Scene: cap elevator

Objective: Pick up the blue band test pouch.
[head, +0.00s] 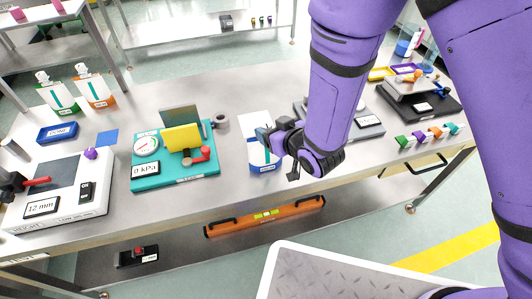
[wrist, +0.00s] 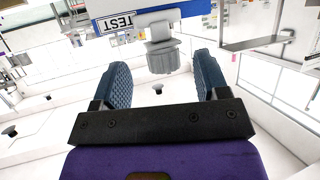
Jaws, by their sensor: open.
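The blue band test pouch (head: 262,163) stands near the front edge of the bench, left of my gripper (head: 269,143). It is white with a blue band at its base, and my fingers partly cover its upper part. In the wrist view the pouch (wrist: 150,20) appears upside down at the top, with a blue band and a TEST label. Its grey ribbed cap (wrist: 163,60) lies between the two blue textured fingertips of my gripper (wrist: 162,72). The gripper is open, with a visible gap on both sides of the cap.
A teal pressure fixture (head: 175,183) with a gauge stands to the left. A grey device (head: 370,128) sits behind my arm to the right. Green and orange band pouches (head: 62,97) (head: 95,90) stand at the back left. Several coloured clips (head: 430,136) lie at right.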

